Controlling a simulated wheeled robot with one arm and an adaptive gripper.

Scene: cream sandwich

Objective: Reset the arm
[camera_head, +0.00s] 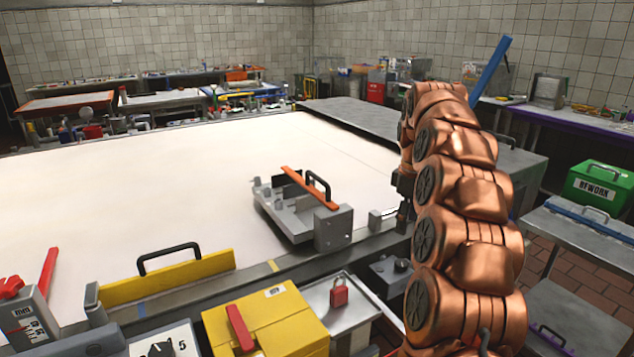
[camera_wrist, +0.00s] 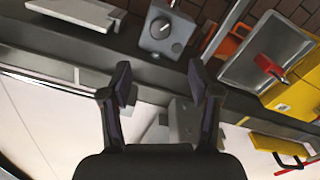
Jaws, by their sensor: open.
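My copper-coloured arm (camera_head: 462,215) rises along the right side of the head view and bends over at the top. My gripper (camera_wrist: 160,90) shows in the wrist view with its two dark fingers spread apart and nothing between them. In the head view the gripper is mostly hidden behind the arm, close to the table's front right edge. The large white-topped table (camera_head: 160,185) lies to the left of the arm. A grey metal fixture (camera_head: 333,230) with an orange bar (camera_head: 308,188) and a black handle stands on the table, left of the gripper.
A yellow bar with a black handle (camera_head: 170,280), a yellow box (camera_head: 275,325) and a tray with a red padlock (camera_head: 339,292) line the front edge. A grey knob box (camera_wrist: 165,30) sits near the gripper. The table's middle is clear. A green case (camera_head: 598,188) stands at right.

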